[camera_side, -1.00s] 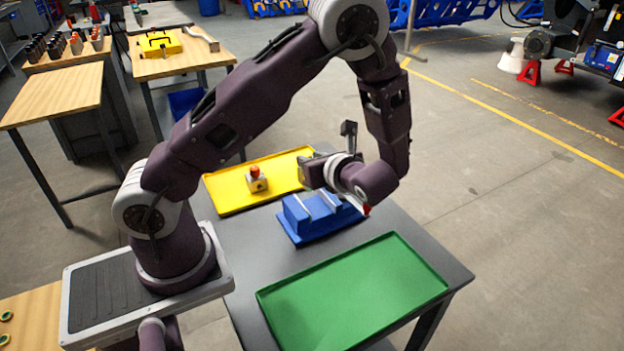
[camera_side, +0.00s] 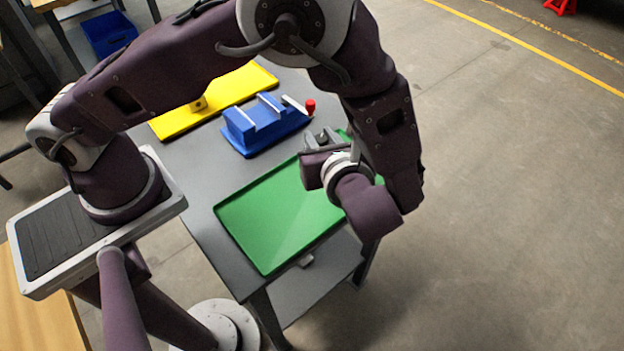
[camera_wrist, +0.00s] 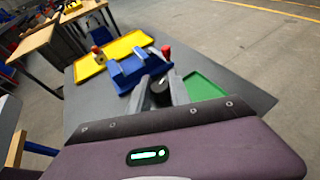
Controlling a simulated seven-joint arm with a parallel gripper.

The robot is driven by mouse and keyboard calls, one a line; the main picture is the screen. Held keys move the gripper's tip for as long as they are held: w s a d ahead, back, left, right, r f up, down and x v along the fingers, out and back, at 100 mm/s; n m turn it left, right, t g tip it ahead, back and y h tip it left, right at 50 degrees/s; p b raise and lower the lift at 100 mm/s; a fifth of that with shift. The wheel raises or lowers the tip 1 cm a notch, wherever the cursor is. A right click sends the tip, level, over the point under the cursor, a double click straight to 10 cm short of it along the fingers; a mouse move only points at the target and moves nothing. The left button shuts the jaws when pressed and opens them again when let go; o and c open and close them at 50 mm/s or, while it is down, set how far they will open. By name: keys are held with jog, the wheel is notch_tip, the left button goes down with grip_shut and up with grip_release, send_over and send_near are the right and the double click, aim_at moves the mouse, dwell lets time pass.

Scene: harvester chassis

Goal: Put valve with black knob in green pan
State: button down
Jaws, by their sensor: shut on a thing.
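The green pan (camera_side: 262,222) lies flat on the grey table. In the wrist view, part of it (camera_wrist: 203,87) shows right of my fingers. My gripper (camera_wrist: 163,92) is shut on the valve with black knob (camera_wrist: 160,88). Its dark round knob shows between the fingers; the rest of the valve is hard to make out. In the side view, my gripper (camera_side: 322,143) is above the far right part of the green pan. My wrist and forearm hide that part of the pan.
A blue fixture (camera_side: 262,125) stands behind the pan, with a red knob (camera_side: 310,107) at its right end. A yellow tray (camera_side: 240,86) lies further back. A red-knobbed piece (camera_wrist: 97,51) is on it. The pan's near left area looks empty.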

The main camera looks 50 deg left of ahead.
notch_tip(320, 180, down, 7)
jog(key=shift+f, duration=0.2)
jog(key=c, duration=1.2)
grip_release()
jog(key=shift+f, duration=0.1)
